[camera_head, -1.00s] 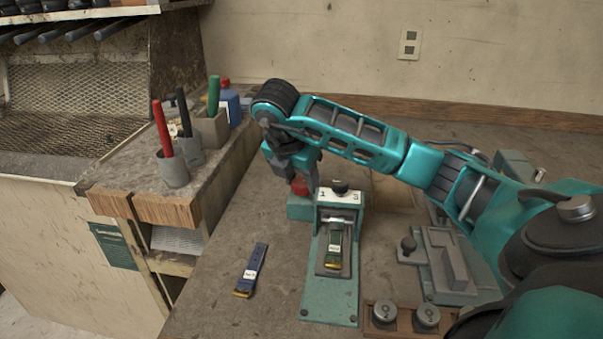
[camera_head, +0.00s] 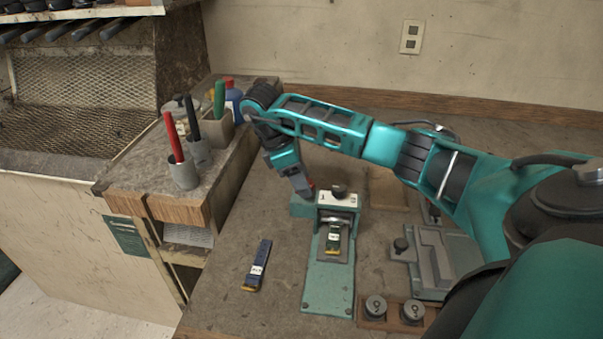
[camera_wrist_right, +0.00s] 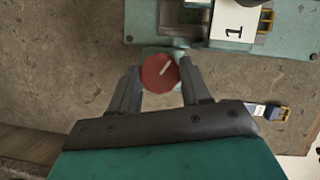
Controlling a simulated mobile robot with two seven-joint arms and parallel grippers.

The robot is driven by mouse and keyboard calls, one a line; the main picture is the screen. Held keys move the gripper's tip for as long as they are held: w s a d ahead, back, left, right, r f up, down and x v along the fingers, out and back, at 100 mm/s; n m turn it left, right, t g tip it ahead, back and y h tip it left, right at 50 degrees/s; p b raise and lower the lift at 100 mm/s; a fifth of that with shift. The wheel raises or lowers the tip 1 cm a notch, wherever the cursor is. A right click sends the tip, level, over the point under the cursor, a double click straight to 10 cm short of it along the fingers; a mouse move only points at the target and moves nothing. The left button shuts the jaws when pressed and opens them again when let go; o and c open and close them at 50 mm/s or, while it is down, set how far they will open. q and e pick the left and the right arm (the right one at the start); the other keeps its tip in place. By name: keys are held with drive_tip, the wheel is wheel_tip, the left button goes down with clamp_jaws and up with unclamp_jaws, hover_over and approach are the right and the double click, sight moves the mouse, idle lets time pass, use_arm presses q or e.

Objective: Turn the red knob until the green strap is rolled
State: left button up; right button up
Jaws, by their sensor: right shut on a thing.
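The red knob (camera_wrist_right: 158,73) sits between the two fingers of my right gripper (camera_wrist_right: 157,84) in the right wrist view. The fingers are shut on its sides, and a pale line on its face points up and to the right. In the head view my right gripper (camera_head: 307,192) reaches down at the left of the teal machine (camera_head: 327,288) and mostly hides the knob. My left gripper is not in view.
A blue strap (camera_head: 258,264) lies on the bench left of the machine. Two round weights (camera_head: 376,307) sit in a wooden holder at the front right. A grey fixture (camera_head: 437,262) stands to the right. Pen cups (camera_head: 184,174) stand on the ledge at left.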

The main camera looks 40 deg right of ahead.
drive_tip(key=shift+w+m+g+y, duration=0.1)
drive_tip(key=shift+m+g+y, duration=0.35)
drive_tip(key=shift+m, duration=1.25)
drive_tip(key=o, duration=0.7)
drive_tip(key=shift+o, duration=0.2)
drive_tip(key=v, duration=1.2)
drive_tip(key=shift+r, duration=0.35)
drive_tip(key=shift+w, duration=0.1)
